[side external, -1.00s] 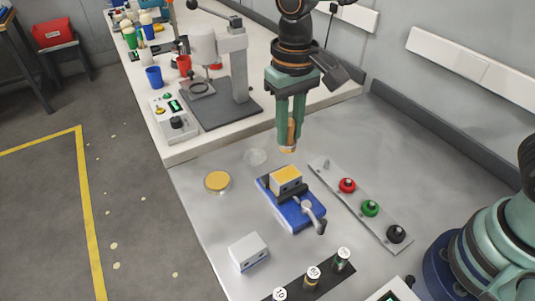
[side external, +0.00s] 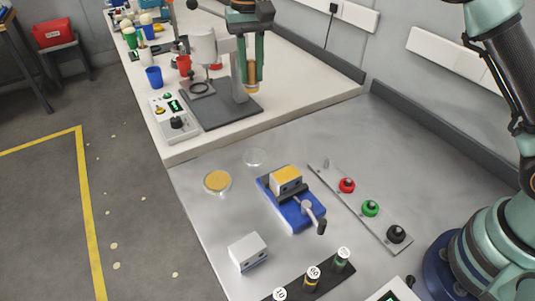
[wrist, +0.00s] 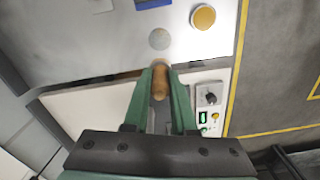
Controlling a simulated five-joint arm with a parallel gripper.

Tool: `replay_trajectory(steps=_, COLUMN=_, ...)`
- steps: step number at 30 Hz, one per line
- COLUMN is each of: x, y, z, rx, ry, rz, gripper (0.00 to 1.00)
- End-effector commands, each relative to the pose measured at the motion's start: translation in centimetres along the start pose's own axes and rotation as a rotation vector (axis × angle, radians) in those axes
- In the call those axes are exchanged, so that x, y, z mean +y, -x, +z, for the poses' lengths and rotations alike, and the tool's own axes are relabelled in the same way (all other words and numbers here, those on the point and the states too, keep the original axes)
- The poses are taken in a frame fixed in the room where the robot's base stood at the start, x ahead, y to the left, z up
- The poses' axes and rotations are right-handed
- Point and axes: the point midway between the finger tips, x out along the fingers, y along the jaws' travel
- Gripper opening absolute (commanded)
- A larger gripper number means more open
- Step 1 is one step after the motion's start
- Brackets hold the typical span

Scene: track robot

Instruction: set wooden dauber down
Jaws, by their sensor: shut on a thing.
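The wooden dauber (side external: 252,76) is a light brown cylinder held upright between the fingers of my gripper (side external: 253,80). In the side external view it hangs in front of the press stand, near the white bench. The wrist view shows the dauber (wrist: 160,82) between the two green fingertips of my gripper (wrist: 160,75). My gripper is shut on it. The dauber appears to be in the air, with nothing seen touching its lower end.
A round dish with a yellow pad (side external: 217,182) and a clear round disc (side external: 254,158) lie on the metal table. A blue vise (side external: 293,208) holds a yellow-topped block (side external: 286,180). A white block (side external: 248,252) and a strip with coloured knobs (side external: 370,208) stand nearby.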

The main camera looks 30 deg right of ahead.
Motion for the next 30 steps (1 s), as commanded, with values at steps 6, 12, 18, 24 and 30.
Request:
replay_trajectory(steps=6, x=0.1, y=-4.6, z=0.1, rx=-0.005, ry=-0.001, rz=0.004, gripper=0.00)
replay_trajectory(steps=12, x=0.1, y=-9.5, z=0.1, rx=-0.004, ry=-0.001, rz=0.003, gripper=0.00)
replay_trajectory(steps=18, x=0.1, y=-13.6, z=0.1, rx=-0.003, ry=-0.001, rz=0.002, gripper=0.00)
replay_trajectory(steps=24, x=0.0, y=-15.2, z=0.0, rx=0.000, ry=-0.001, rz=0.000, gripper=0.00)
replay_trajectory(steps=30, x=0.1, y=-17.1, z=0.1, rx=-0.002, ry=-0.001, rz=0.002, gripper=0.00)
